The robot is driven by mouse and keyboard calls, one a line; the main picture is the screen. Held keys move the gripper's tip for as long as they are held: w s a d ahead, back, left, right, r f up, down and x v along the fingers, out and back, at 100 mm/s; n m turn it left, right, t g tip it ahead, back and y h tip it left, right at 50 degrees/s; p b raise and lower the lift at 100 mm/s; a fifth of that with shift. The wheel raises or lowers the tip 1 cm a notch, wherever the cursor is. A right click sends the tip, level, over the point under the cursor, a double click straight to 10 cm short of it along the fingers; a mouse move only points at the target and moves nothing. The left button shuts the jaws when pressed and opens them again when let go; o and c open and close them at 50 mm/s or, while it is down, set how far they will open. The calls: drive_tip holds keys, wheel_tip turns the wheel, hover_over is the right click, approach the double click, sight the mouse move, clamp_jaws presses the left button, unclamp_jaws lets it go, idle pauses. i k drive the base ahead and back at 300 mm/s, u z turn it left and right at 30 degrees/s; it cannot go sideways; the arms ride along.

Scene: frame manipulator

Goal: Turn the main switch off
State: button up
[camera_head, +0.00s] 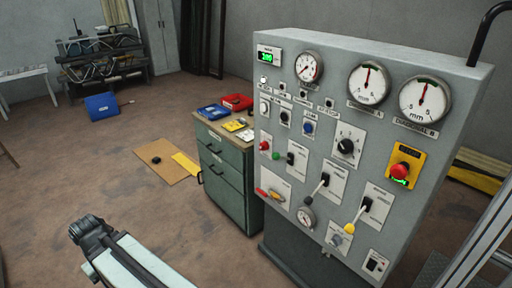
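A grey control panel (325,137) stands at the right, its sloped face full of gauges and controls. Its labels are too small to read, so I cannot tell for sure which control is the main switch. A small black rocker switch (375,265) sits at the lower right of the face. A green display (266,57) is lit at the top left. My folded arm shows at bottom left; no gripper fingers are visible.
A green drawer cabinet (222,168) stands left of the panel with blue and red boxes on top. Cardboard (154,165) and a blue box (101,106) lie on the floor. A black curved handle (486,30) rises from the panel's right end. Floor at left is mostly clear.

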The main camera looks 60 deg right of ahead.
sight(263, 146)
drive_tip(key=i, duration=0.85)
drive_tip(key=z, duration=0.05)
